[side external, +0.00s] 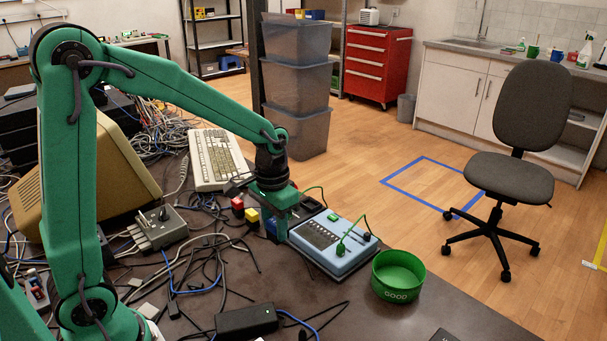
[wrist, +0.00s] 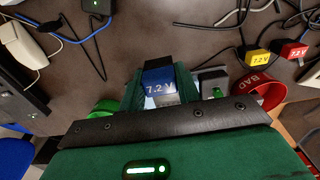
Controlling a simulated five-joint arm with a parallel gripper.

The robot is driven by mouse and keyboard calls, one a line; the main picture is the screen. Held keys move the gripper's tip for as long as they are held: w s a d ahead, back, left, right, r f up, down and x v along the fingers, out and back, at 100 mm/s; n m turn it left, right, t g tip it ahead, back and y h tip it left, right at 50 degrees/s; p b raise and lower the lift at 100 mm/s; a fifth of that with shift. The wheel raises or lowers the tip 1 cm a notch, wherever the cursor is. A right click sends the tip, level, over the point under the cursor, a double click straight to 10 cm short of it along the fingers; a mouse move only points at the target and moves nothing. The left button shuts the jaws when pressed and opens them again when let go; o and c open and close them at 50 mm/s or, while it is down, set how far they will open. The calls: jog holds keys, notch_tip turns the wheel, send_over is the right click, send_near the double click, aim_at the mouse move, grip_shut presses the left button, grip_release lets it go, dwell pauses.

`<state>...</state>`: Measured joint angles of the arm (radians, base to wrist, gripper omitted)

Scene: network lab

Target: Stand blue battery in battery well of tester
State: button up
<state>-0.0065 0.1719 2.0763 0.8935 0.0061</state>
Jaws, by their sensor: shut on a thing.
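My gripper (side external: 277,222) is shut on the blue battery (side external: 271,228), low over the table at the left edge of the tester. In the wrist view the blue battery (wrist: 159,86), marked 7.2 V, sits between the fingers of my gripper (wrist: 160,97). The tester (side external: 350,262) is a pale blue box with a dark ribbed panel, a green clip and a green lead. In the wrist view my gripper hides most of it. I cannot make out the battery well clearly. Whether the battery touches anything below is hidden.
A red battery (side external: 237,204) and a yellow battery (side external: 252,215) stand left of my gripper. A green GOOD bowl (side external: 398,288) is right of the tester; a red BAD bowl (wrist: 268,92) shows in the wrist view. Loose cables (side external: 200,270) and a keyboard (side external: 216,160) crowd the left.

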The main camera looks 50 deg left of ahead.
jog(key=shift+w, duration=0.1)
jog(key=w+a, duration=0.5)
jog(key=w, duration=0.5)
jog(key=w+a, duration=0.5)
jog(key=w, duration=0.5)
jog(key=shift+a, duration=0.3)
jog(key=shift+f, duration=0.1)
jog(key=shift+f, duration=1.95)
jog(key=shift+f, duration=1.2)
jog(key=o, duration=1.1)
